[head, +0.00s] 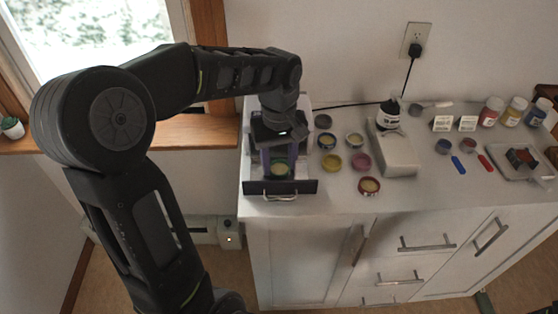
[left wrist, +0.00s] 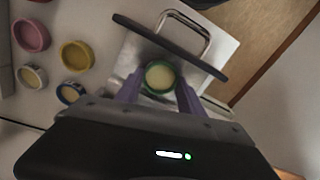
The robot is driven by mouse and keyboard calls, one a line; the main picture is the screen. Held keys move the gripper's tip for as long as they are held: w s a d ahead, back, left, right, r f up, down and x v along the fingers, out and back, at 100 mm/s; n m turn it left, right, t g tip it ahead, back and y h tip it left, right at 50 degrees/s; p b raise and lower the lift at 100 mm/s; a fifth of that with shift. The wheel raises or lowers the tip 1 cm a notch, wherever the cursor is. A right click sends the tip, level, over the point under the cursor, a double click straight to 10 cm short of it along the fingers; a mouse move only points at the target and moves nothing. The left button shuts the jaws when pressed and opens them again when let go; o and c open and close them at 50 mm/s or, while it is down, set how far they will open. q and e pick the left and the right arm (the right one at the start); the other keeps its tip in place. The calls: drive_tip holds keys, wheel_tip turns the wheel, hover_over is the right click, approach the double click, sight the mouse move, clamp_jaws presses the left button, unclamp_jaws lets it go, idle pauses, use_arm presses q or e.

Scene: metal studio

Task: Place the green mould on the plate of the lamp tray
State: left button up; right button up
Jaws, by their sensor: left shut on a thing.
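The green mould (head: 280,170) is a small round cup with a pale yellow filling; it also shows in the left wrist view (left wrist: 159,77). My left gripper (head: 279,163) is shut on it, with the purple fingers on either side of the mould. It is over the lamp tray (head: 309,187), a drawer-like tray with a dark front panel and a metal handle. The tray's metal plate (left wrist: 122,67) shows around the mould in the left wrist view. I cannot tell whether the mould touches the plate. My right gripper is not in view.
Several other round moulds, among them a yellow one (head: 332,162) and a pink one (head: 361,162), stand right of the tray. Beyond them are a white device (head: 392,150), jars (head: 491,111) and a small tray (head: 541,172). The cabinet top's front strip is clear.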

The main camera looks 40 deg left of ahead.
sight(279, 169)
use_arm(q)
drive_tip(key=shift+f, duration=0.25)
drive_tip(key=o, duration=1.3)
drive_tip(key=shift+r, duration=0.1)
drive_tip(key=shift+r, duration=0.35)
drive_tip(key=shift+r+p, duration=1.25)
drive_tip(key=shift+r, duration=4.6)
